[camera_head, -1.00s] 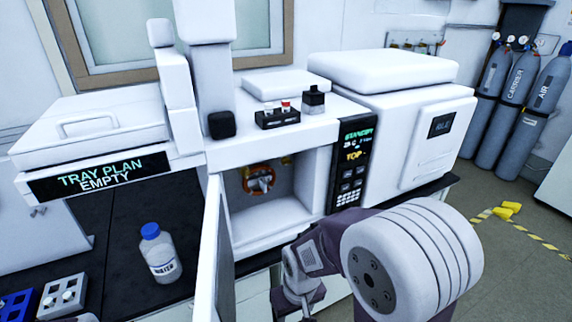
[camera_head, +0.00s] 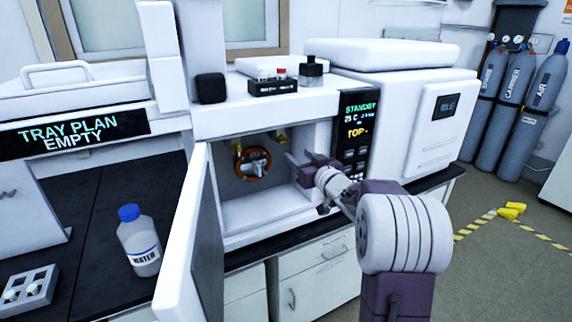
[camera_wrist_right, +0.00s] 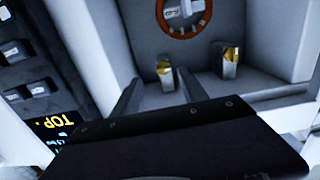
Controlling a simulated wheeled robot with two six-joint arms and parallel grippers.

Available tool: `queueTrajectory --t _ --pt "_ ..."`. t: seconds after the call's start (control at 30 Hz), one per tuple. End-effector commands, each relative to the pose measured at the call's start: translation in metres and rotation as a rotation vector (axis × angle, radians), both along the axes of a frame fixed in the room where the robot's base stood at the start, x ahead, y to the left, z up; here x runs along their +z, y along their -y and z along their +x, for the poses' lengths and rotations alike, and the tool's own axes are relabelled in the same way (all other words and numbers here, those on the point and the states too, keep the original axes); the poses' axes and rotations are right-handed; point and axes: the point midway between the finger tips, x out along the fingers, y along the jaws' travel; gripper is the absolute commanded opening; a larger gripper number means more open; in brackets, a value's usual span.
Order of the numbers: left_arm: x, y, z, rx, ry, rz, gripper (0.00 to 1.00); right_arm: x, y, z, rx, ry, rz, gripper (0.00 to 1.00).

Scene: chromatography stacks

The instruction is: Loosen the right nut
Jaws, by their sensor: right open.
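Two brass nuts hang in the open oven chamber (camera_head: 297,202). My right gripper (camera_head: 298,168) is inside the chamber mouth, open and empty, right of and below the right nut. In the right wrist view, turned over, the right nut (camera_wrist_right: 163,72) lies just beyond and between the two open fingers (camera_wrist_right: 157,84). The left nut (camera_wrist_right: 226,55) is outside them. My left gripper is not in view.
The oven door (camera_head: 190,235) stands open at the chamber's left. The control panel (camera_head: 357,135) borders its right side, close to my right gripper. A water bottle (camera_head: 139,240) and a vial rack (camera_head: 30,290) stand on the dark bench at left.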

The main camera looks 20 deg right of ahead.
Motion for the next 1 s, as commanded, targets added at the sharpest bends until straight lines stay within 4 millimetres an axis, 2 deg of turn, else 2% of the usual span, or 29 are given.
queueTrajectory --t 0.03,0.17,0.27,0.5,0.7,1.0 --pt "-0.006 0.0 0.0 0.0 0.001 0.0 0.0 0.001 0.002 0.0 0.015 0.024 -0.003 0.51" --pt "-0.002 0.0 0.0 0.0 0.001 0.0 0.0 0.009 0.0 0.001 0.031 0.039 -0.006 0.51" --pt "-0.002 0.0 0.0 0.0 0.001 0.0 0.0 0.009 0.0 0.009 0.032 0.039 -0.006 0.51" --pt "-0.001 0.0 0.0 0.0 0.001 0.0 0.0 0.009 -0.003 0.059 0.032 0.037 -0.006 0.51" --pt "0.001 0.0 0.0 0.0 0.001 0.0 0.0 0.009 -0.003 0.086 0.03 0.037 -0.005 0.51" --pt "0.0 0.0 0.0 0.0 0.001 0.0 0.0 0.008 -0.003 0.091 0.029 0.036 -0.005 0.51"
